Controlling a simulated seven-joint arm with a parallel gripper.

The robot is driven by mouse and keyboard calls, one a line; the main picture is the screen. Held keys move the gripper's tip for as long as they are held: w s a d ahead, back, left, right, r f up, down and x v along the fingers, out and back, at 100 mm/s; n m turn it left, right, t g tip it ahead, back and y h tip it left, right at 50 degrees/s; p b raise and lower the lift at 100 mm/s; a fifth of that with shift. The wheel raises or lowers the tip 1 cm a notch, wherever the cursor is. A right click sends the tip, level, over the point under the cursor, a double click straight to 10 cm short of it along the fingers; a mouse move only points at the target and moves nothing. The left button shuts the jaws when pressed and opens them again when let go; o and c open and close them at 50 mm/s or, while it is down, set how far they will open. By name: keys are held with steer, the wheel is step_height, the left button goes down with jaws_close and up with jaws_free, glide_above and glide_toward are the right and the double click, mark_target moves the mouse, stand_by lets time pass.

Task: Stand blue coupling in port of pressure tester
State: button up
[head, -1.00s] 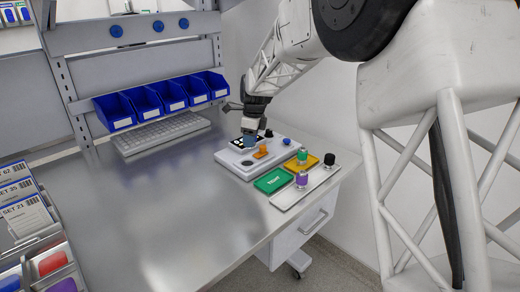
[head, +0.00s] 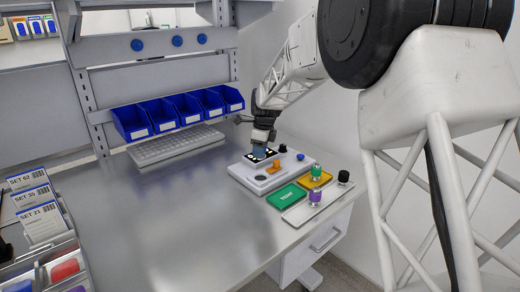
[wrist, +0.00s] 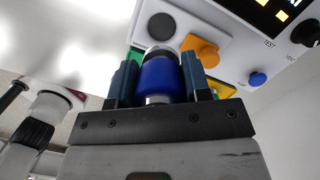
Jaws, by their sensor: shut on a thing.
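My gripper (head: 259,149) is above the back left part of the white pressure tester (head: 246,182). In the wrist view my gripper (wrist: 159,82) is shut on the blue coupling (wrist: 160,80), a blue cylinder with metal ends between the two dark fingers. The tester has a dark display with coloured marks, an orange lever (head: 274,167) and a dark round spot (head: 261,178) on its top, which looks like the port. In the wrist view this dark spot (wrist: 161,27) lies beyond the coupling's tip, apart from it. The coupling is mostly hidden in the head view.
A green tray (head: 287,197), a yellow tray (head: 318,180) and a white tray (head: 300,218) lie on the right. Green, purple (head: 315,197) and black (head: 344,177) couplings stand around there. Blue bins (head: 180,110) and a keyboard (head: 175,145) are behind.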

glide_above(259, 179)
steer(key=shift+d+f, duration=0.15)
steer(key=shift+f, duration=2.05)
steer(key=shift+f, duration=2.3)
stand_by(1.1)
steer(key=o, duration=1.1)
steer(key=shift+c, duration=0.2)
steer(key=shift+o, duration=0.3)
steer(key=shift+w+r, duration=0.1)
steer(key=shift+r, duration=0.5)
steer(key=shift+o, duration=0.8)
steer(key=shift+d+r, duration=0.1)
steer(key=shift+r, duration=3.25)
